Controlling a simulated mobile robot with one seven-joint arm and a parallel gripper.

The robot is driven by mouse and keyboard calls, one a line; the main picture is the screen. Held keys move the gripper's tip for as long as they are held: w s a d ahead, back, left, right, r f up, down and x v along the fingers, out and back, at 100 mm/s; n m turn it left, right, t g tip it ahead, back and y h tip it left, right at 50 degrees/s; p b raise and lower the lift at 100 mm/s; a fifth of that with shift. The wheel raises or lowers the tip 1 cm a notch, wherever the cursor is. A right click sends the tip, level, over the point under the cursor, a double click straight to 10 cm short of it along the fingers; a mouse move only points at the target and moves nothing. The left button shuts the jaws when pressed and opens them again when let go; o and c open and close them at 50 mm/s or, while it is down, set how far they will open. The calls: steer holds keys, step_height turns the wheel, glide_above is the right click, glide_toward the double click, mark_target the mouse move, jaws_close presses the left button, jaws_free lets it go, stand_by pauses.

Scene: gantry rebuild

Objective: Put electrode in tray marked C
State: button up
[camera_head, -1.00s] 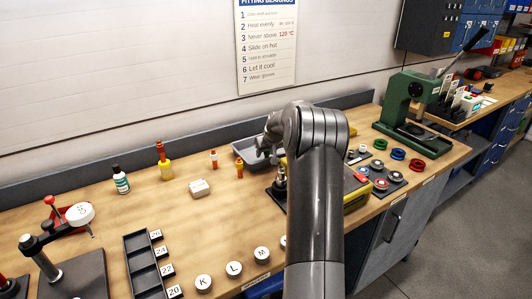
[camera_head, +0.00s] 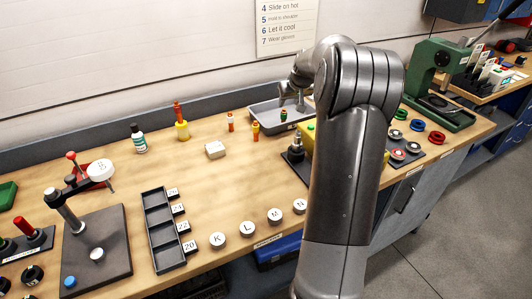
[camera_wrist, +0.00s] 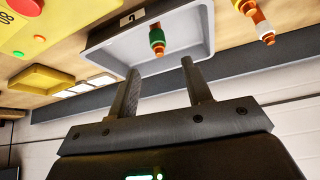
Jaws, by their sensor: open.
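A small electrode-like piece with a green band and orange end (camera_head: 283,115) is at the grey tray (camera_head: 262,121), below my gripper (camera_head: 290,100). In the wrist view the same green-banded piece (camera_wrist: 157,42) shows against the inside of the tray (camera_wrist: 200,30), just beyond my fingertips (camera_wrist: 160,66). The fingers are spread apart with nothing between them. They appear apart from the piece. A small label (camera_wrist: 132,18) sits on the tray's edge, but I cannot read its letter for sure.
Two orange-and-white or yellow pieces (camera_head: 230,122) (camera_head: 255,131) stand left of the tray. A yellow box (camera_head: 309,135) is close on its right.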

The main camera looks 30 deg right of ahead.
steer(key=s+a+r+n, duration=0.1)
steer(key=s+a+r, duration=0.4)
steer(key=s+a, duration=0.5)
steer(key=s+a+r, duration=0.5)
steer(key=s+a, duration=0.1)
steer(key=a, duration=0.7)
steer(key=s+a+f, duration=0.1)
steer(key=s+a, duration=0.2)
steer(key=s, duration=0.4)
steer(key=s+a+f, duration=0.1)
steer(key=s+a, duration=0.2)
steer(key=s, duration=0.5)
steer(key=s+a+f+g+y, duration=0.1)
steer(key=s+a+f, duration=0.1)
steer(key=s, duration=0.6)
steer(key=shift+a+n, duration=0.4)
steer(key=shift+a, duration=0.5)
